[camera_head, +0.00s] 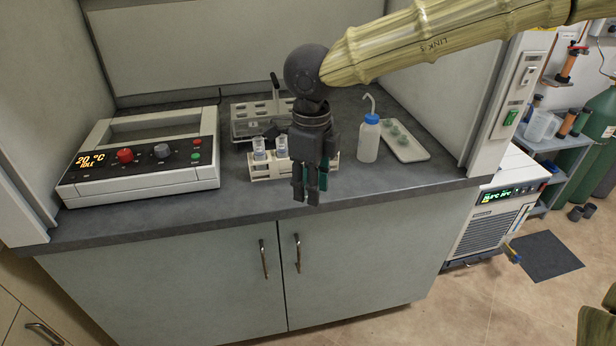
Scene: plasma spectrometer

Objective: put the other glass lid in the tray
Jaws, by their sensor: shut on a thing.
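A white tray (411,152) lies on the worktop at the right, with a few small pale greenish glass pieces (396,131) on its left and middle part. They look like glass lids, but are too small to be sure. My gripper (312,197) points down above the front part of the worktop, left of the tray and bottle. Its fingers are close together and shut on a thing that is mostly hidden. A teal patch (323,181) shows behind the fingers; I cannot tell what it belongs to.
A white wash bottle (368,141) with a blue cap stands between my gripper and the tray. A small rack (265,171) with tubes is beside my gripper, partly covered by it. A grey rack (243,128) stands behind. A control unit (150,178) sits at the left.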

